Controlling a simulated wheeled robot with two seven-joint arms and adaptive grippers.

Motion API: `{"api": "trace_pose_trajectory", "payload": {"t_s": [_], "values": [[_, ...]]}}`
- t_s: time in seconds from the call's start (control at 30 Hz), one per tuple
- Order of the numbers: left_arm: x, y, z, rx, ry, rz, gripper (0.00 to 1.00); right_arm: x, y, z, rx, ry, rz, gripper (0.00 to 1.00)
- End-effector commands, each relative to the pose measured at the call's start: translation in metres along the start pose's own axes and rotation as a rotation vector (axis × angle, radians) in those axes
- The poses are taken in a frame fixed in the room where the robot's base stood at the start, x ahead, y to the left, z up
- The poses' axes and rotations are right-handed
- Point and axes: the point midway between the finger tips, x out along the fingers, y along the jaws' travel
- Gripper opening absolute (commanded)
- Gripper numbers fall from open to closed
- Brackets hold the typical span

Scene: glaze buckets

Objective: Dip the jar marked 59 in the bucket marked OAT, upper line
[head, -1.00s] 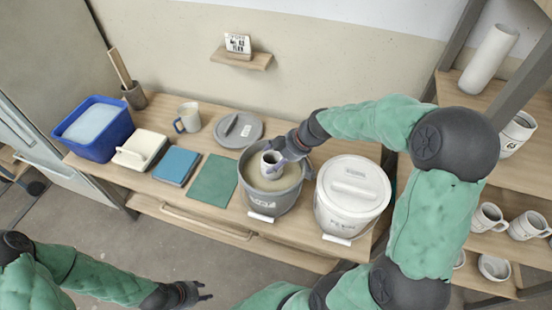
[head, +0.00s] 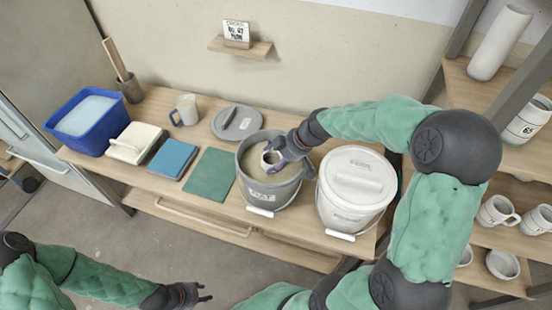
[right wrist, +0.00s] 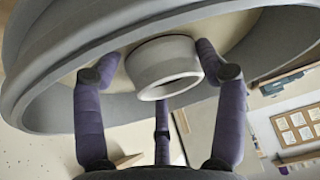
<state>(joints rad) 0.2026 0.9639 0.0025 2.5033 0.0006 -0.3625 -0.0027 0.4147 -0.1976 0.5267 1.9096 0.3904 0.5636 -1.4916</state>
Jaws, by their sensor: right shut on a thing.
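A small white jar (head: 271,158) is inside the grey bucket (head: 268,197), low in the pale beige glaze (head: 255,168). The bucket's front label seems to read OAT. My right gripper (head: 277,157) reaches in from the right over the rim and is shut on the jar. The right wrist view shows the jar (right wrist: 164,66) between the purple fingers (right wrist: 163,85), under the bucket rim (right wrist: 50,75). The jar's number and any line on it cannot be made out. My left gripper (head: 200,295) is empty, fingers apart, in front of the bench.
A white lidded bucket (head: 352,195) stands close right of the grey one. A card (head: 236,33) stands on the wall shelf.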

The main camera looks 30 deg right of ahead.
Motion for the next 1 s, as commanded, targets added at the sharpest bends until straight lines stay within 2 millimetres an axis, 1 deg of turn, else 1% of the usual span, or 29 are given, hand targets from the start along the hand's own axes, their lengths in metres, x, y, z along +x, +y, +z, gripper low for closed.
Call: {"api": "trace_pose_trajectory", "payload": {"t_s": [0.37, 1.0], "values": [[0.0006, -0.0002, -0.0001, 0.000, 0.000, 0.000, 0.40, -0.0005, 0.0008, -0.0005, 0.000, 0.001, 0.002, 0.13], [0.0087, -0.0031, -0.0004, 0.000, 0.000, 0.000, 0.40, 0.0015, 0.0007, 0.0008, 0.000, 0.001, 0.002, 0.13]]}}
